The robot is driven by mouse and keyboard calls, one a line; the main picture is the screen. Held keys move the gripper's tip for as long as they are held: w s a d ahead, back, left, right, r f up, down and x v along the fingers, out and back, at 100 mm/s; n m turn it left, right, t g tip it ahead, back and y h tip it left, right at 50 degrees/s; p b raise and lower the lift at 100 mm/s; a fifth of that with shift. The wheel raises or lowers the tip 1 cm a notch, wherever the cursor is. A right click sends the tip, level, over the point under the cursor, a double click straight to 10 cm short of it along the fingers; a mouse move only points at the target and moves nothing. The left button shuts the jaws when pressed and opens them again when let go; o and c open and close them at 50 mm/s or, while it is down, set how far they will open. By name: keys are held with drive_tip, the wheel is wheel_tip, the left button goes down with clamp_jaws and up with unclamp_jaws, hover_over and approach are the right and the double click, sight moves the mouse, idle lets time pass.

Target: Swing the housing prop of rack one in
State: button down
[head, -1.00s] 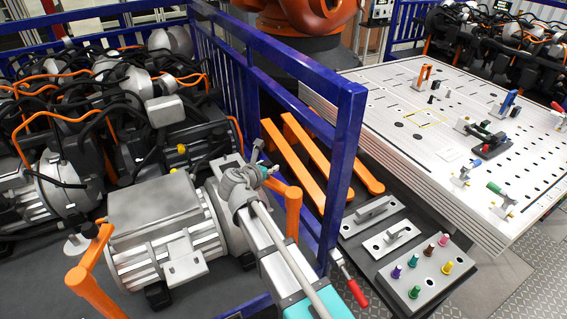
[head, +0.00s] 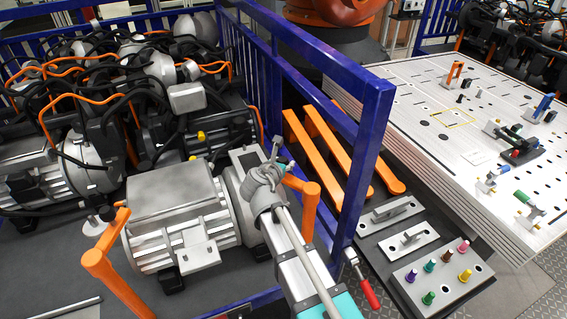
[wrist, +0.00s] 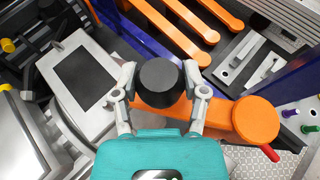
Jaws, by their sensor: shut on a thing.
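An orange housing prop (head: 309,205) stands at the right end of the grey motor housing (head: 180,220), with its short arm reaching left. In the wrist view the orange prop arm (wrist: 225,115) runs from a round end at the right to a black round knob (wrist: 160,84). My gripper (wrist: 160,78) has one finger on each side of the knob and is shut on it. In the head view my gripper (head: 272,165) hides the knob. A second orange prop (head: 108,262) stands at the housing's left end, free of the gripper.
A blue rail frame (head: 365,130) rises close to the right of the prop. Orange bars (head: 335,150) lie beyond it. A panel with coloured pegs (head: 440,275) and a slotted table (head: 490,110) are at the right. Cabled drive units (head: 130,100) crowd the back left.

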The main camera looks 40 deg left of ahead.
drive_tip(key=c, duration=0.5)
unclamp_jaws()
drive_tip(key=shift+s+d+f, duration=0.1)
drive_tip(key=shift+s+d, duration=0.05)
drive_tip(key=shift+c, duration=0.2)
drive_tip(key=o, duration=0.4)
drive_tip(key=shift+s, duration=0.15)
drive_tip(key=shift+w, duration=0.35)
